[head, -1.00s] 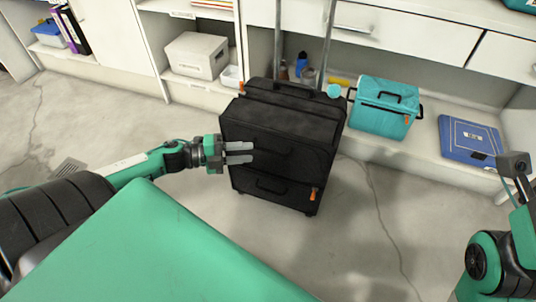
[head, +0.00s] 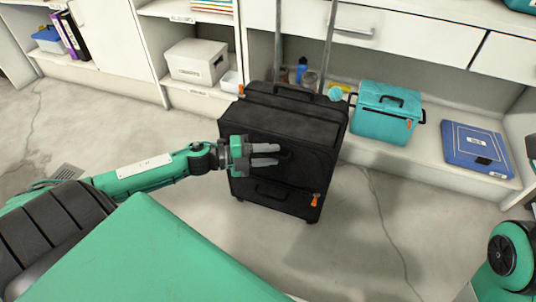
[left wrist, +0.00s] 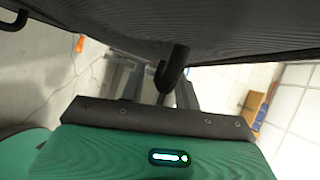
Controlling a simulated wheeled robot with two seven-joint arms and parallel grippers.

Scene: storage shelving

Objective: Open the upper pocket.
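A black suitcase (head: 290,127) stands upright on the floor against the shelving. Its upper pocket (head: 312,162) is on the front and looks closed; the lower section has a dark handle (head: 270,193). My left gripper (head: 272,155) is at the upper pocket's front, its two grey fingers apart and pointing right. They partly hide a dark handle there. In the left wrist view a dark curved handle (left wrist: 172,72) shows between the open fingers (left wrist: 160,90); contact cannot be told. An orange zipper pull (head: 315,200) hangs at the lower right. My right gripper is not clearly visible.
A teal cooler box (head: 388,112) and a blue case (head: 476,148) sit on the low shelf to the right. A white box (head: 197,61) is on the left shelf. The floor around the suitcase is clear.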

